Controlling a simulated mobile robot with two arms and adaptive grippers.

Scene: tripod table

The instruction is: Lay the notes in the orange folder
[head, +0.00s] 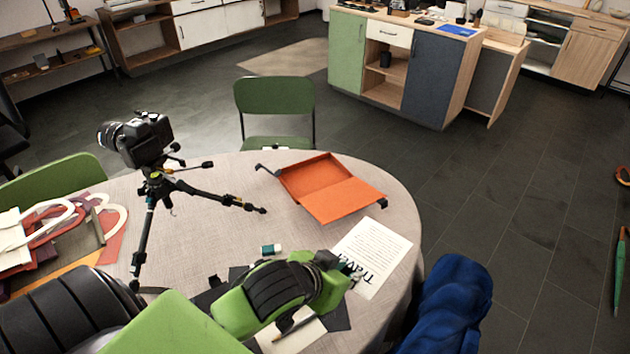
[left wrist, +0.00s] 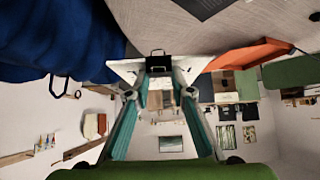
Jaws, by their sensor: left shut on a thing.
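The notes (head: 377,250), a white printed sheet headed "Travel", show at the table's right side, by my left gripper (head: 352,268). In the left wrist view the gripper (left wrist: 159,78) is shut at the sheet's near edge, where a black clip (left wrist: 158,61) sits between the fingertips. The white sheet (left wrist: 122,69) spreads to both sides of the fingers. I cannot tell whether the sheet touches the table. The orange folder (head: 345,198) lies open and empty on the table, beyond the notes; it also shows in the left wrist view (left wrist: 245,54). My right gripper is not in view.
A camera on a small tripod (head: 150,190) stands on the round table (head: 225,190), left of the folder. Blue fabric (head: 450,300) is beside the table's right edge.

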